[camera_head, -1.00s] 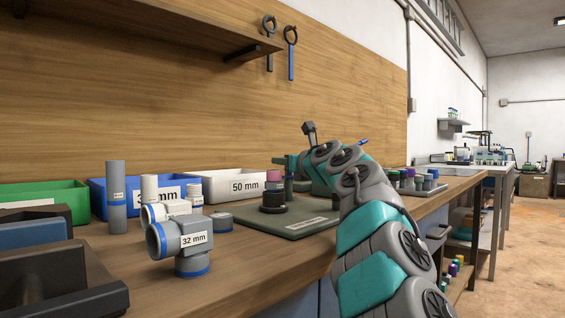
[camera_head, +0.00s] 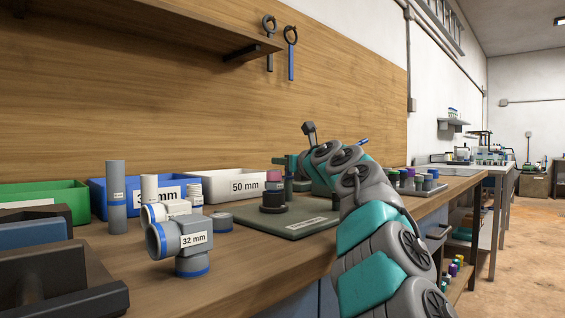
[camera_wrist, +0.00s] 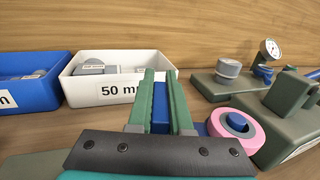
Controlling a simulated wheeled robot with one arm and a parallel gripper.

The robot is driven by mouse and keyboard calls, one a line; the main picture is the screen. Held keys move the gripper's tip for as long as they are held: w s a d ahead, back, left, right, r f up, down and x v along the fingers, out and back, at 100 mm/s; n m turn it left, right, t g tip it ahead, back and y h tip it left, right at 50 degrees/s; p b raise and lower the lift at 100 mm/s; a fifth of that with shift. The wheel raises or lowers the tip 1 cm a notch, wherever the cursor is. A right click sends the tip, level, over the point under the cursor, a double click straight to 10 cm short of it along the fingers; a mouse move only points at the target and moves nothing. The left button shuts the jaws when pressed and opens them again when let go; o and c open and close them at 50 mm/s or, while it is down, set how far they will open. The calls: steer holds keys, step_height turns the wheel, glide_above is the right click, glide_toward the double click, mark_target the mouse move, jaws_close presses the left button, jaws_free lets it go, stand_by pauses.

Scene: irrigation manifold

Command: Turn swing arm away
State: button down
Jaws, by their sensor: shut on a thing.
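My gripper (camera_wrist: 160,80) points away from the wrist camera, its two green fingers shut on a narrow blue bar (camera_wrist: 161,118), which I take to be part of the swing arm. In the head view my gripper (camera_head: 282,161) is small and partly covered by my own arm, above the green base plate on the bench. A pink ring with a blue core (camera_wrist: 238,124) stands just right of my fingers. It also shows in the head view (camera_head: 273,176), above a black round part (camera_head: 273,201).
A white 50 mm bin (camera_wrist: 117,64) and a blue bin (camera_wrist: 44,88) stand behind and left of the fingers. A grey 32 mm fitting (camera_head: 181,245) stands at the bench front, among several pipe pieces.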

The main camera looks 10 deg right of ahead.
steer(key=shift+a+n+g+y, duration=0.1)
steer(key=shift+n+g+y, duration=0.2)
steer(key=shift+n+y, duration=0.35)
steer(key=n+y+p, duration=0.1)
steer(key=n+g+y, duration=0.1)
steer(key=y, duration=0.1)
steer(key=shift+s+a+g+p, duration=0.15)
steer(key=shift+a+g+p, duration=0.15)
steer(key=shift+p, duration=0.1)
steer(key=shift+y, duration=0.35)
steer(key=c, duration=0.8)
jaws_free()
steer(key=shift+c, duration=0.2)
steer(key=shift+s, duration=0.1)
